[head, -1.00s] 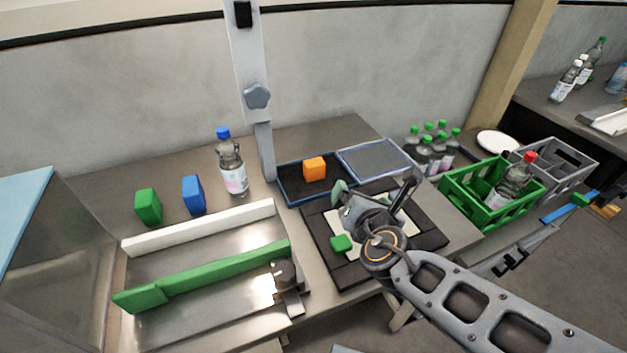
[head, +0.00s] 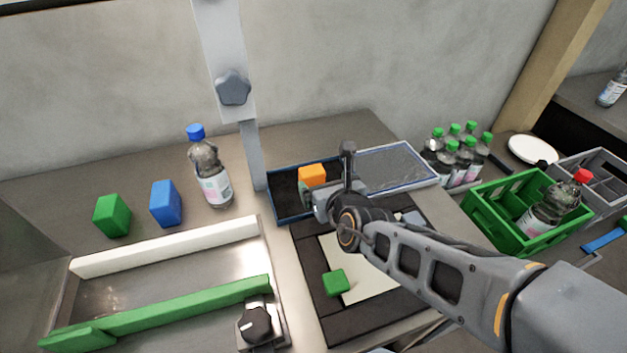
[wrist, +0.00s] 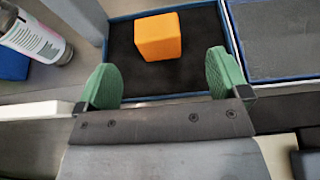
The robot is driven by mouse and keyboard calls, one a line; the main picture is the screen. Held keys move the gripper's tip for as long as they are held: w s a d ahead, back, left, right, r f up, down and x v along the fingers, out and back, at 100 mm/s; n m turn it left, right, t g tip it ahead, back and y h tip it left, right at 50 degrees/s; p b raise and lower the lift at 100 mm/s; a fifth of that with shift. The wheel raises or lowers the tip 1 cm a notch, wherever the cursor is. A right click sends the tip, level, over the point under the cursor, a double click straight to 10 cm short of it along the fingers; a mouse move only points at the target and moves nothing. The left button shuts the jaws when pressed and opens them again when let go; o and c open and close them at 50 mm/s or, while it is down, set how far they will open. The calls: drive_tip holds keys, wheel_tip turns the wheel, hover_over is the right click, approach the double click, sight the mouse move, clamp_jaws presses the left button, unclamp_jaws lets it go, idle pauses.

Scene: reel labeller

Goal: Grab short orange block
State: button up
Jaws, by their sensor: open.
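The short orange block (head: 312,174) sits in the black-lined tray with a blue rim (head: 274,211). In the wrist view the orange block (wrist: 158,36) lies ahead of the fingertips, roughly centred between them and apart from both. My gripper (wrist: 163,72) is open and empty, with its two green fingers spread over the near rim of the tray. In the head view my gripper (head: 328,190) is at the tray's near right side, and it partly hides the block's lower part.
A blue-capped bottle (head: 209,172) and a grey post (head: 254,155) stand left of the tray. Blue (head: 166,204) and green (head: 112,216) blocks stand farther left. A small green block (head: 336,282) lies on the white mat. A green crate (head: 510,235) is at right.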

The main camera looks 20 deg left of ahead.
sight(313, 174)
drive_tip(key=shift+x, duration=3.7)
drive_tip(key=shift+s+a, duration=0.15)
drive_tip(key=shift+s, duration=0.05)
drive_tip(key=shift+c, duration=0.2)
drive_tip(key=c, duration=1)
